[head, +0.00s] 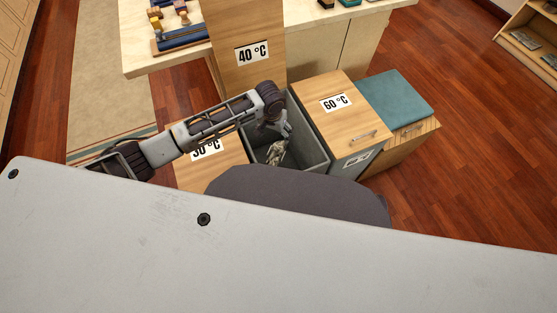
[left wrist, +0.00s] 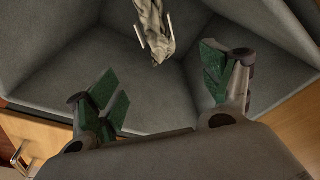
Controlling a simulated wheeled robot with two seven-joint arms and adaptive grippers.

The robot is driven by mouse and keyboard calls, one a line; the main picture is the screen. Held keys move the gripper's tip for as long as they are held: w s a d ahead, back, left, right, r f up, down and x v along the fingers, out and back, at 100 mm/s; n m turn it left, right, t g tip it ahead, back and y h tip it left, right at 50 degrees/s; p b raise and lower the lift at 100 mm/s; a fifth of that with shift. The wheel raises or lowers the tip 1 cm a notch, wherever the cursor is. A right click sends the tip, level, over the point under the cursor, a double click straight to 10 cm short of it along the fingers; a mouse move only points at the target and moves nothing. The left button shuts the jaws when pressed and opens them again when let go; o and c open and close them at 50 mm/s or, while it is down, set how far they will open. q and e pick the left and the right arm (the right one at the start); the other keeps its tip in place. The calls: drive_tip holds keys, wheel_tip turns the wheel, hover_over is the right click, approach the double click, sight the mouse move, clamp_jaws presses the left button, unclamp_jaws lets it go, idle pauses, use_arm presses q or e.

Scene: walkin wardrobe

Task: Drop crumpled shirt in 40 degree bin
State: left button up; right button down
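The bin (head: 312,148) labelled 40 °C is a grey box with its wooden lid (head: 245,75) raised upright behind it. My left gripper (head: 284,130) is over the bin's opening. In the left wrist view its two green-padded fingers (left wrist: 165,92) are wide apart with nothing between them. The crumpled shirt (head: 276,153), pale grey-beige, is within the bin's opening, just below the gripper. The shirt also shows at the top of the left wrist view (left wrist: 152,28), clear of both fingers. I cannot tell whether it rests on the bin's floor. My right gripper is not in view.
The closed 30 °C bin (head: 215,168) is left of the open one, and the closed 60 °C bin (head: 340,110) is right of it. A teal cushion-topped box (head: 394,104) stands further right. A pale counter (head: 320,45) stands behind. Wooden floor is free at right.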

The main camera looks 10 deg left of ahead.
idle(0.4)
use_arm(q)
wheel_tip(320, 180, up, 12)
drive_tip(key=s, duration=0.1)
drive_tip(key=shift+s+a, duration=0.15)
drive_tip(key=shift+s, duration=0.2)
drive_tip(key=shift+f, duration=0.1)
idle(1.1)
